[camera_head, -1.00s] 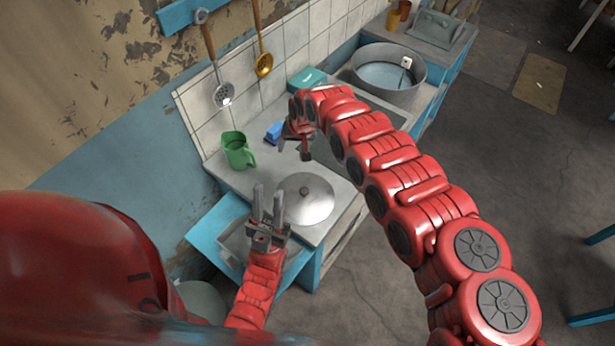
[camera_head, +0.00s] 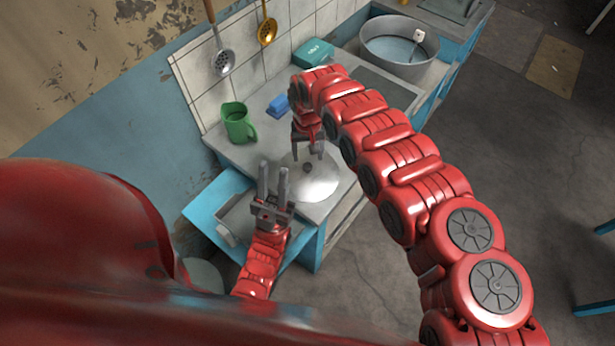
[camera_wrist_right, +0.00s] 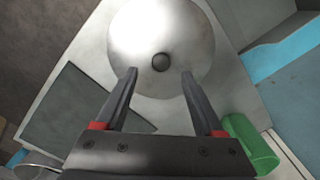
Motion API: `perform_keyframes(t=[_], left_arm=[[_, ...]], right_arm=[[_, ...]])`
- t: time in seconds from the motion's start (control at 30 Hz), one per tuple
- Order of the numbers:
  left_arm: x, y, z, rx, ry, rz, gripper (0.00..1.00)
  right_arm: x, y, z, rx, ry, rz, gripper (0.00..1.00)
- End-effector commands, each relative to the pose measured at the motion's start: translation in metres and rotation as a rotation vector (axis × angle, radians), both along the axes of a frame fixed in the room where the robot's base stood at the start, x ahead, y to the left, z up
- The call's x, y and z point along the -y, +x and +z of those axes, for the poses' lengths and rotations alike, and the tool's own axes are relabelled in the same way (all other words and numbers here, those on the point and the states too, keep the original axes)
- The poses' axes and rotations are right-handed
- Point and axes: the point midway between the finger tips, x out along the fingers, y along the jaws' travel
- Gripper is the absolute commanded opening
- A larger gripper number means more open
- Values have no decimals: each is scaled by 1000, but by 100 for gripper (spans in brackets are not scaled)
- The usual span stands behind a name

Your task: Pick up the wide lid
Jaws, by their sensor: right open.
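The wide lid (camera_head: 318,184) is a round, shiny metal disc with a dark knob in its middle. It lies on the grey counter near the front corner. In the right wrist view the lid (camera_wrist_right: 140,38) fills the top middle. My right gripper (camera_head: 309,152) is open and points down over the lid's far part. In the wrist view my right gripper (camera_wrist_right: 160,73) has its fingertips on either side of the knob in the picture, a little below it; the height gap cannot be told. My left gripper (camera_head: 272,172) is open and empty, left of the lid by the counter's front edge.
A green mug (camera_head: 238,124) and a blue sponge-like block (camera_head: 280,105) stand behind the lid. A teal box (camera_head: 313,53) and a large metal basin (camera_head: 385,48) are farther back. An open blue drawer (camera_head: 205,198) juts out below my left gripper.

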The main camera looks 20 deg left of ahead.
Motion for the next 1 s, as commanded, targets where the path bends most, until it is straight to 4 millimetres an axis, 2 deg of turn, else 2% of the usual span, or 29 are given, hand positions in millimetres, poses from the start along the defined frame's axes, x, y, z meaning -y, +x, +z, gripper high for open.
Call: perform_keyframes(t=[0.13,0.33,0.6,0.67,1.0], left_arm=[[0,0,-10,0,0,0,31],[0,0,-35,0,0,0,31],[0,0,-35,0,0,0,31],[0,0,-35,0,0,0,31],[0,0,-35,0,0,0,31]], right_arm=[[0,-1,-15,-1,1,0,70],[-2,-1,-49,1,2,1,70],[-2,0,-50,2,2,0,70],[-2,0,-50,2,2,0,61],[-1,-1,-50,1,2,0,0]])
